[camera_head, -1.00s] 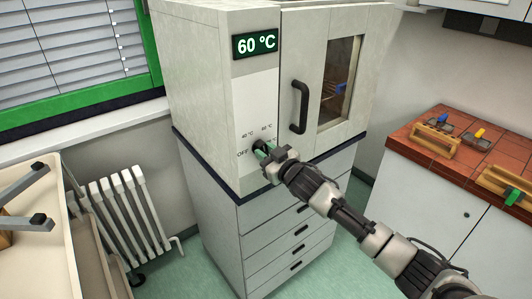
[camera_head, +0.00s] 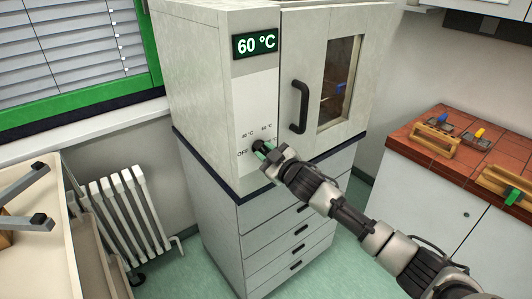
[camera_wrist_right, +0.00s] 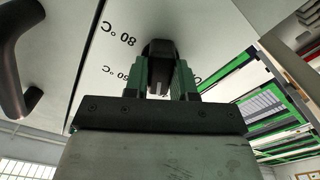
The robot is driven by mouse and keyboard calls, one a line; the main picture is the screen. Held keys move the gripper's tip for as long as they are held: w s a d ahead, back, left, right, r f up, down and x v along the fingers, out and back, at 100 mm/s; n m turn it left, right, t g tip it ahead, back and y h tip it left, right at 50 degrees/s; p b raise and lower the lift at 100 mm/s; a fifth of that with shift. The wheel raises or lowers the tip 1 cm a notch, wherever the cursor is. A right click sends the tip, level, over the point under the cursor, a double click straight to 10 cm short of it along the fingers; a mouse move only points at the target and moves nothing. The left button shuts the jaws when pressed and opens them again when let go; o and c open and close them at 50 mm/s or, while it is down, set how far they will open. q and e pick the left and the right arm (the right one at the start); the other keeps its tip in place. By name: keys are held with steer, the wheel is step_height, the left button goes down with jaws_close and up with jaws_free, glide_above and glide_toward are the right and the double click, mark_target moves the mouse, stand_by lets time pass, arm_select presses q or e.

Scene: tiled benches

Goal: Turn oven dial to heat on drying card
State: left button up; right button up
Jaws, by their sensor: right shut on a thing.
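The oven (camera_head: 215,75) is a pale box with a green display (camera_head: 255,43) reading 60 °C. Its black dial (camera_head: 258,146) is on the lower front panel, among OFF and temperature labels. My right gripper (camera_head: 266,150) is shut on the dial. The right wrist view shows the dial (camera_wrist_right: 159,49) between the green finger pads, with an 80 °C label beside it. The gripper hides part of the dial and labels. The oven door is shut; through its window (camera_head: 338,85) I see something dark and a bit of blue, but cannot identify a card.
The oven stands on a drawer cabinet (camera_head: 300,215). The door handle (camera_head: 299,107) is right of the panel. A tiled bench (camera_head: 425,155) with wooden racks is at right. A radiator (camera_head: 130,210) and a pale trolley (camera_head: 50,255) are at left. Green floor shows between.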

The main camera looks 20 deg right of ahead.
steer(key=o, duration=0.9)
steer(key=shift+s+d+f, duration=0.15)
steer(key=shift+s+d, duration=0.05)
steer(key=shift+s, duration=0.3)
steer(key=b+v, duration=0.3)
steer(key=v, duration=0.6)
steer(key=shift+s+d, duration=0.1)
steer(key=shift+s, duration=0.25)
